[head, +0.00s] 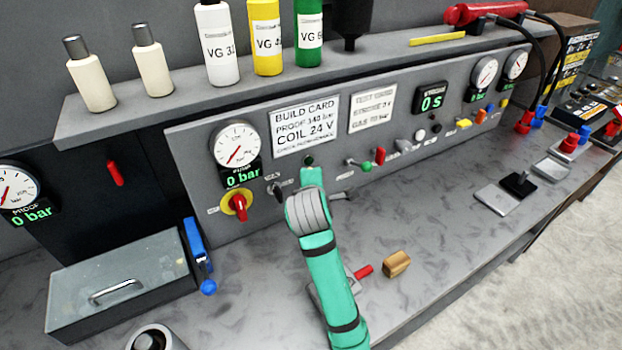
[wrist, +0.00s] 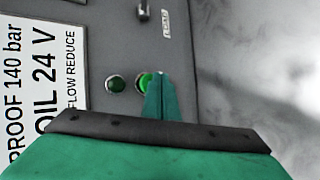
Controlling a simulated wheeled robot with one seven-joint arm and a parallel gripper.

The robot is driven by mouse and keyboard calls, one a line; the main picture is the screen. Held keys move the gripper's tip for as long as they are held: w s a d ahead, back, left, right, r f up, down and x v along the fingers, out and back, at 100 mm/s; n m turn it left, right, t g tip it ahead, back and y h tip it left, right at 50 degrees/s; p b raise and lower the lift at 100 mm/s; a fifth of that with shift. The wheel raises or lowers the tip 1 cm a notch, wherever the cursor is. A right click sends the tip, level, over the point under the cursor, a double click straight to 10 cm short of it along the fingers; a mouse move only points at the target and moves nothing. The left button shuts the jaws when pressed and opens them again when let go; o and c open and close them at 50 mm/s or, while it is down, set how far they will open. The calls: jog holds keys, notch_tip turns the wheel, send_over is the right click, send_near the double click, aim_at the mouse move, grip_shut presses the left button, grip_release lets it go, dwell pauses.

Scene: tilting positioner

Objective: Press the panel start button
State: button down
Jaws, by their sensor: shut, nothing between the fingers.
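The grey panel (head: 190,150) stands behind the bench. In the wrist view a bright green button (wrist: 145,81) sits on the panel, partly covered by my gripper (wrist: 160,78). The gripper is shut and empty, its tips over the button's edge; I cannot tell whether they touch. A dark green round piece (wrist: 115,83) sits beside the button, toward the build card (wrist: 50,50); it also shows in the head view (head: 308,161) just above my arm. In the head view my arm hides the bright button. The start label cannot be read in either view.
A red knob on a yellow plate (head: 239,205) and a green-tipped lever (head: 366,166) flank my arm on the panel. A red-handled piece (head: 362,272) and a brass block (head: 397,263) lie on the bench (head: 440,220). Bottles (head: 217,45) stand on the shelf above.

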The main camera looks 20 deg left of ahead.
jog(key=shift+w+a, duration=0.35)
jog(key=shift+a, duration=0.05)
dwell(0.8)
jog(key=shift+a+r, duration=0.2)
jog(key=shift+a, duration=0.05)
dwell(0.5)
jog(key=shift+d, duration=0.1)
jog(key=shift+s+d, duration=0.4)
jog(key=shift+d, duration=0.2)
jog(key=shift+d+f, duration=0.1)
jog(key=s+d, duration=0.3)
jog(key=shift+s+d, duration=0.1)
jog(key=shift+d, duration=0.3)
dwell(0.8)
